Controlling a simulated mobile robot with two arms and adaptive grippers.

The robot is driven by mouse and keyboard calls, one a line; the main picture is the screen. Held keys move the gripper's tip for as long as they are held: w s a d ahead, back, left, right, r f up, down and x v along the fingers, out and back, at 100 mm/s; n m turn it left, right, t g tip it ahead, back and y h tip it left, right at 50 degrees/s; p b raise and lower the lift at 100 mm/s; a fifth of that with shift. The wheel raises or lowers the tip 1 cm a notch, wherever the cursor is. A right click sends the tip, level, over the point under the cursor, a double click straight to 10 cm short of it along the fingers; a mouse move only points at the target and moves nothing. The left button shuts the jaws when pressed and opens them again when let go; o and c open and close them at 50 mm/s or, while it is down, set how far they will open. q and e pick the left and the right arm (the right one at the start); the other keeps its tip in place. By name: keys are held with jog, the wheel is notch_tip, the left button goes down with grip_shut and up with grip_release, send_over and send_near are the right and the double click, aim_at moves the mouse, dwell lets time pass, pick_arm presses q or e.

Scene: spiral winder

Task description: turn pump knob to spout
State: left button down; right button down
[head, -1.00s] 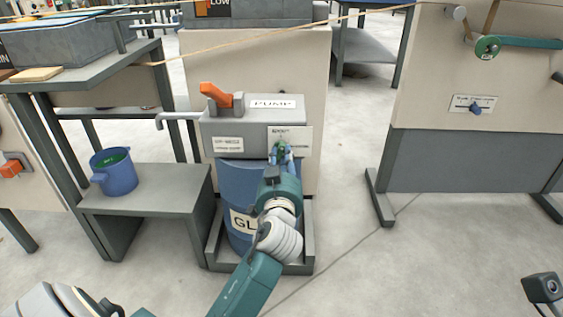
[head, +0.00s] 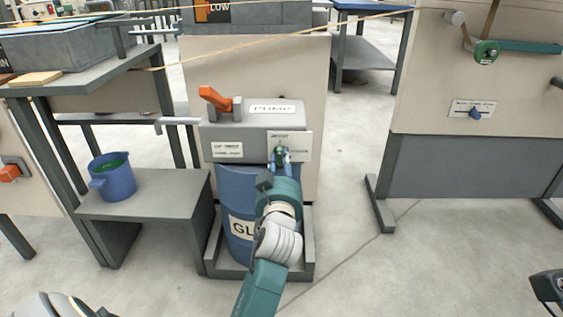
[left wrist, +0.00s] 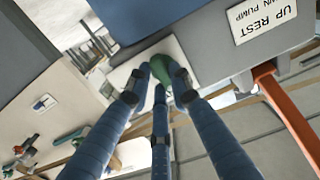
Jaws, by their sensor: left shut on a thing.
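The pump (head: 225,115) is a grey box with a "PUMP" label, on top of a blue drum (head: 236,185). A small green knob (head: 279,153) sits on a white plate (head: 300,143) on the pump's front right; the plate's small lettering is partly covered. My left gripper (head: 281,160) is shut on the knob. In the left wrist view its blue fingers (left wrist: 158,85) close around the green knob (left wrist: 174,70), hiding part of it. A grey spout (head: 178,121) sticks out from the pump's left side.
An orange lever (head: 214,98) stands on the pump, and it shows in the left wrist view (left wrist: 288,112). A blue bucket (head: 113,178) with green contents stands on a grey low bench (head: 150,208) at left. A panel with a blue knob (head: 475,113) is at right, with open floor between.

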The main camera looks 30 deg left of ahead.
pick_arm(q)
jog(key=shift+f, duration=0.1)
jog(key=c, duration=1.5)
grip_release()
jog(key=shift+c, duration=0.2)
notch_tip(320, 180, up, 10)
jog(key=shift+r, duration=0.1)
